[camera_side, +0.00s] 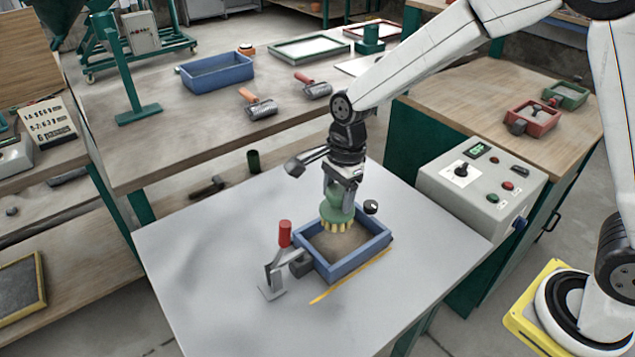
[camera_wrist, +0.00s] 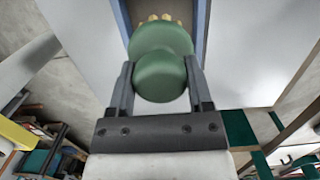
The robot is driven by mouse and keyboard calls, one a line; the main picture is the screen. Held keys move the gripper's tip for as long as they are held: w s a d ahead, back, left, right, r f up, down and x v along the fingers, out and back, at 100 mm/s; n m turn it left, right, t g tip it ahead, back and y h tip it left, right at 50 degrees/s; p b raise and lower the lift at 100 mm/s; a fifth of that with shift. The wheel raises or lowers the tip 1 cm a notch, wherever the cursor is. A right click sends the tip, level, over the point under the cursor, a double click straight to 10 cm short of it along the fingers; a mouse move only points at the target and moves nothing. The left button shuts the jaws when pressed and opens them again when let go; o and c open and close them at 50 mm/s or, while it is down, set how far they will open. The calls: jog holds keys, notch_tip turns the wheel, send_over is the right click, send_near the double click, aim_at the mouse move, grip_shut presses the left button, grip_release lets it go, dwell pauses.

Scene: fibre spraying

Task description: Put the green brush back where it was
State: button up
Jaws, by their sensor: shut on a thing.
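The green brush (camera_side: 338,211) has a rounded green body and yellow bristles that point down. My gripper (camera_side: 340,185) is shut on its knob and holds it upright over the far part of a blue-framed tray (camera_side: 381,248) on the grey table. I cannot tell whether the bristles touch the brown surface inside. In the wrist view the green brush (camera_wrist: 162,62) sits between both fingers of my gripper (camera_wrist: 160,85), with a few bristle tips showing beyond it. The tray's blue edge (camera_wrist: 122,18) shows there too.
A toggle clamp with a red handle (camera_side: 285,234) stands left of the tray. A yellow strip (camera_side: 345,278) lies along its front. A control box (camera_side: 480,185) is at the right. A wooden bench behind holds a blue bin (camera_side: 217,73) and rollers (camera_side: 258,105). The table's left part is clear.

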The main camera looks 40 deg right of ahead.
notch_tip(320, 180, up, 5)
jog(key=shift+f, duration=0.1)
jog(key=s+d, duration=0.6)
jog(key=d, duration=0.5)
jog(key=s+d, duration=0.6)
jog(key=d, duration=0.5)
notch_tip(320, 180, down, 6)
jog(key=shift+f, duration=0.15)
jog(key=shift+f, duration=2.15)
jog(key=shift+f, duration=0.1)
jog(key=shift+f, duration=1.7)
jog(key=shift+f, duration=0.1)
